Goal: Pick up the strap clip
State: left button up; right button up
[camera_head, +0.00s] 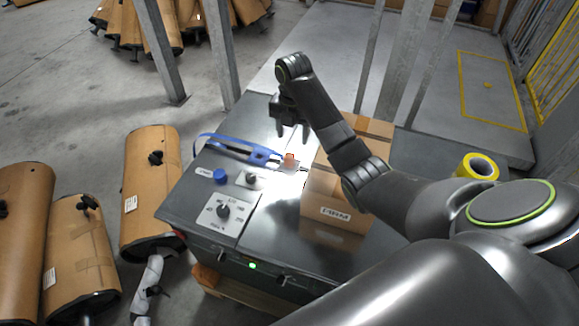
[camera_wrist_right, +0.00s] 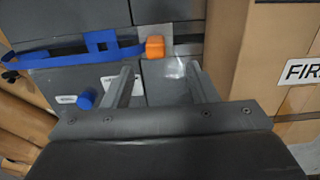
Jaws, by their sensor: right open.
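A blue strap (camera_head: 232,146) lies on the grey cabinet top and also shows in the right wrist view (camera_wrist_right: 60,59). At its right end is a small orange piece (camera_head: 290,160), which looks like the strap clip; it is clear in the right wrist view (camera_wrist_right: 155,47). My right gripper (camera_head: 291,136) is open and empty, above the cabinet top close to the orange piece. In the right wrist view its fingers (camera_wrist_right: 160,78) point toward the orange piece, which lies beyond the fingertips, apparently untouched. My left gripper is not in view.
A cardboard box (camera_head: 325,194) stands right of the clip, near my right arm. A blue knob (camera_head: 220,175) and dial panel (camera_head: 222,212) are at the left. A yellow tape roll (camera_head: 480,167) lies far right.

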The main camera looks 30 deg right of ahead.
aim_at(290, 155)
notch_tip(290, 155, down, 4)
jog(key=shift+f, duration=0.2)
jog(key=f, duration=0.5)
jog(key=shift+w+a, duration=0.1)
jog(key=shift+a, duration=0.3)
jog(key=c, duration=1)
